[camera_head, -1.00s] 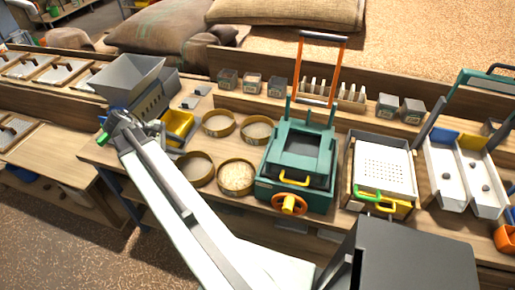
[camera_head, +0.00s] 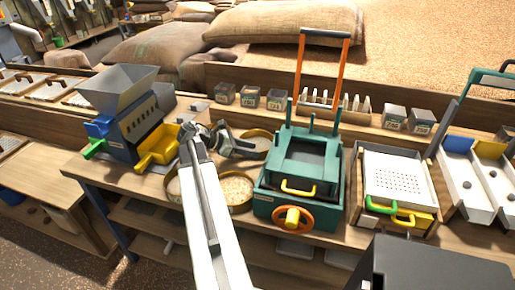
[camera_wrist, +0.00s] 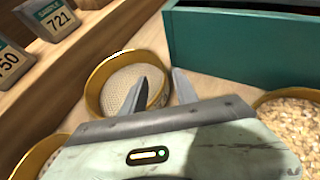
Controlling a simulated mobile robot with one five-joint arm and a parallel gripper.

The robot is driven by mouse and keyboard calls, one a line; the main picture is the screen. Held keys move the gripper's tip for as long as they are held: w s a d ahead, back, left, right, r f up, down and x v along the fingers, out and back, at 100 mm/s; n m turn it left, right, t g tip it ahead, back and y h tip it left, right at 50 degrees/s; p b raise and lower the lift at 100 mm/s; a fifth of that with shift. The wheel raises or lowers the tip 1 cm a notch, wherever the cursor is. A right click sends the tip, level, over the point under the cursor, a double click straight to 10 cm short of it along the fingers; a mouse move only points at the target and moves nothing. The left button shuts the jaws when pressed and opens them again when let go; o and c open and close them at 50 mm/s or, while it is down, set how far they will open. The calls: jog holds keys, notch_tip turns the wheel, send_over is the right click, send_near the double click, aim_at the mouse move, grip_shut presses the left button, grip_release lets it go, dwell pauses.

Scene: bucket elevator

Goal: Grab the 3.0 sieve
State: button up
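Several round sieves with tan rims stand on the bench; no 3.0 marking is readable on any of them. One with a bare mesh floor (camera_wrist: 122,86) lies just ahead of my gripper (camera_wrist: 157,76) in the wrist view. My gripper is open and empty, its left finger over that mesh and its right finger near the rim's right side; I cannot tell whether they touch. In the head view, my gripper (camera_head: 247,144) covers part of the back sieves; one rim shows at the right (camera_head: 262,134). A sieve holding pale grain (camera_head: 236,191) stands in front.
A green box machine (camera_head: 300,170) with an orange handle stands close right of the sieves. A grey hopper with a yellow tray (camera_head: 158,147) stands left. Labelled sample boxes (camera_head: 250,96) line the back ledge.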

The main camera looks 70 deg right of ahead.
aim_at(261, 157)
jog(key=b+x, duration=0.3)
jog(key=x, duration=0.2)
jog(key=shift+a+f, duration=0.1)
jog(key=shift+f, duration=0.1)
jog(key=shift+r, duration=0.1)
grip_shut()
dwell(1.1)
